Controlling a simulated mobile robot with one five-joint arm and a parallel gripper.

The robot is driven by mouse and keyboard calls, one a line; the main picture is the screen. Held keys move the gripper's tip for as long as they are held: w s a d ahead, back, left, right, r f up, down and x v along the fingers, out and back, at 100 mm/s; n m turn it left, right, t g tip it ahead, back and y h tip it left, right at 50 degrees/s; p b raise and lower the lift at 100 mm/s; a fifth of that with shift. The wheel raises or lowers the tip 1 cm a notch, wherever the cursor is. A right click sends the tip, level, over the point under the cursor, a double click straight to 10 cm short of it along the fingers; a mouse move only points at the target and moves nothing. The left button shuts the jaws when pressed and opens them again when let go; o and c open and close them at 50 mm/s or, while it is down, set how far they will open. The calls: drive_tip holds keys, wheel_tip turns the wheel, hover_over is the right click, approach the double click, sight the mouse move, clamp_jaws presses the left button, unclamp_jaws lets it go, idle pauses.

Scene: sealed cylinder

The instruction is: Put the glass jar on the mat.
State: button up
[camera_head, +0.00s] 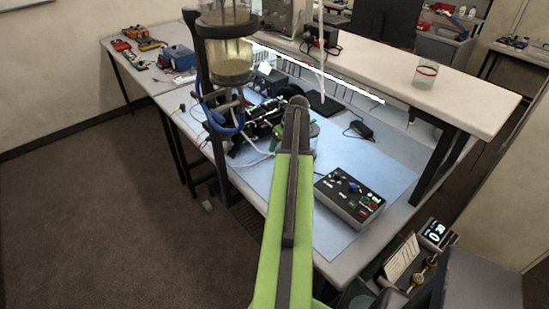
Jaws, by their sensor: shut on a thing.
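My green arm reaches up the middle of the picture, and my gripper (299,127) at its far end is mostly hidden behind the arm. It is shut on what looks like the glass jar (314,137), a pale, rounded, see-through thing. Only the jar's right side shows past the arm. The light blue mat (259,181) covers much of the table top, and the jar appears over it. I cannot tell whether the jar touches the mat.
A black control box (350,197) stands on the mat to the right. Cables and dark equipment (258,122) lie to the left, by a tall glass cylinder (228,60) on a dark stand. A raised shelf (460,98) at the back holds a red-banded glass (426,74).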

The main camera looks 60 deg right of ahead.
wheel_tip(320, 180, down, 6)
drive_tip(key=b, duration=0.4)
drive_tip(key=shift+f+b, duration=0.15)
drive_tip(key=shift+b, duration=0.15)
drive_tip(key=shift+r, duration=0.2)
drive_tip(key=shift+f, duration=0.15)
drive_tip(key=o, duration=1.5)
drive_tip(key=shift+o, duration=0.2)
drive_tip(key=shift+r+p, duration=0.5)
drive_tip(key=shift+p, duration=0.05)
drive_tip(key=p+v, duration=1)
drive_tip(key=v, duration=0.1)
drive_tip(key=shift+s+a+r+p, duration=0.1)
drive_tip(key=shift+r+p, duration=0.2)
drive_tip(key=shift+p, duration=0.05)
